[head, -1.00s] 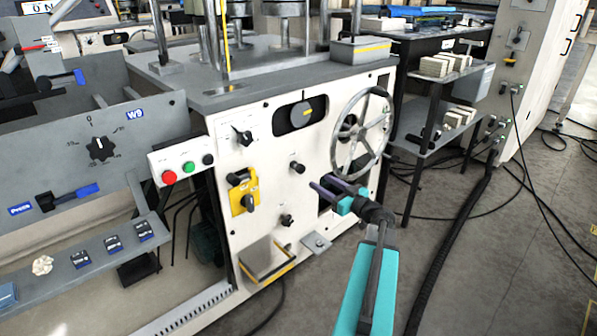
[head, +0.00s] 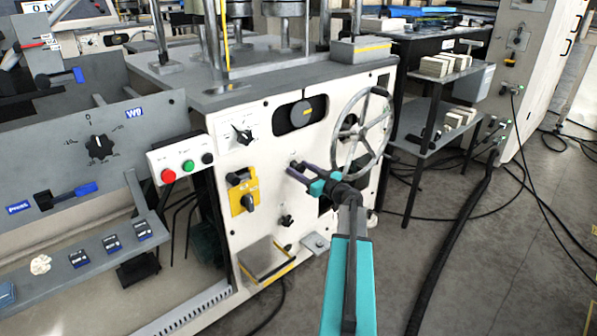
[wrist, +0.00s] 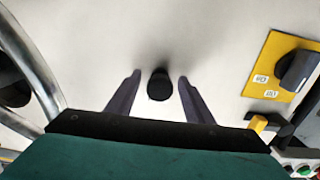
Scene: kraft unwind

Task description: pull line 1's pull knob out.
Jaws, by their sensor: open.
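The pull knob (wrist: 159,86) is a small black round knob on the white machine panel. In the wrist view it lies between the two dark fingers of my gripper (wrist: 159,76), with a gap on each side. The fingers are open, and neither visibly touches it. In the head view my gripper (head: 298,170) reaches to the panel at the knob (head: 294,163), which the fingertips partly cover. No line 1 label is readable.
A spoked handwheel (head: 337,136) stands close to the right of my gripper. A yellow plate with a dark rotary switch (head: 249,203) is to the left. Another black knob (head: 287,221) sits below. A button box (head: 181,162) is farther left.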

